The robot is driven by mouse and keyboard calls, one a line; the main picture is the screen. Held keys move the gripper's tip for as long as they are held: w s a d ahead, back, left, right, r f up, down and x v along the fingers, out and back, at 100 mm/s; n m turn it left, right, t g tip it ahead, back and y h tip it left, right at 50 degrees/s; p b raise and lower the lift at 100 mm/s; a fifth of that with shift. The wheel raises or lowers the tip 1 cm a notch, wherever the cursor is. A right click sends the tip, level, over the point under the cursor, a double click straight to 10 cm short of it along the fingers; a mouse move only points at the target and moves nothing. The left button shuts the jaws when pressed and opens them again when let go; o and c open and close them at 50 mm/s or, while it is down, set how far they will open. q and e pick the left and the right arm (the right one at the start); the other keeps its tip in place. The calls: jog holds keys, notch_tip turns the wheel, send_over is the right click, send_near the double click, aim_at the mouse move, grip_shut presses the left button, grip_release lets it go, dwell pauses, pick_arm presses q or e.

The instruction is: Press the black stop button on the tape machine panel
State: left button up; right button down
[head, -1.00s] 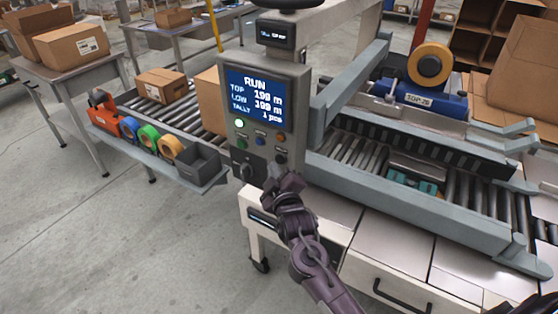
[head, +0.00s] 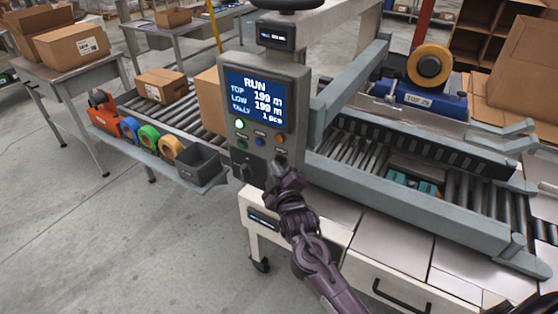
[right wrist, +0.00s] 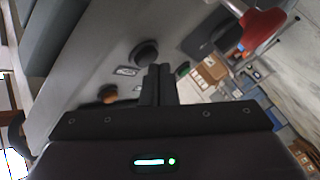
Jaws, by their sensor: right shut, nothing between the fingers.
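The tape machine's grey panel (head: 228,98) stands upright in the middle of the head view, its blue screen (head: 256,99) reading RUN. Below it are a lit green button (head: 239,124), an orange button (head: 280,138) and other small buttons. My right gripper (head: 281,164) is shut and empty, its tips at the panel's lower right. In the right wrist view, a round black button (right wrist: 145,53) with a small label stands just left of and above the shut right fingertips (right wrist: 160,70). I cannot tell whether they touch the panel. My left gripper is not in view.
A shelf with tape rolls (head: 149,138) and a grey bin (head: 197,164) is left of the panel. The roller conveyor and grey side rails (head: 420,205) lie to the right. Open floor (head: 90,240) is at lower left.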

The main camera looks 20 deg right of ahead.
jog(key=shift+w+d, duration=0.3)
dwell(0.7)
jog(key=shift+s+a, duration=0.1)
dwell(0.3)
jog(key=shift+s+a+p, duration=0.45)
jog(key=shift+a+p, duration=0.1)
jog(key=shift+s+a, duration=0.2)
jog(key=shift+a, duration=0.05)
jog(key=s+a+p, duration=0.2)
jog(key=a, duration=0.1)
jog(key=shift+s+a, duration=0.2)
jog(key=shift+s, duration=0.15)
dwell(0.6)
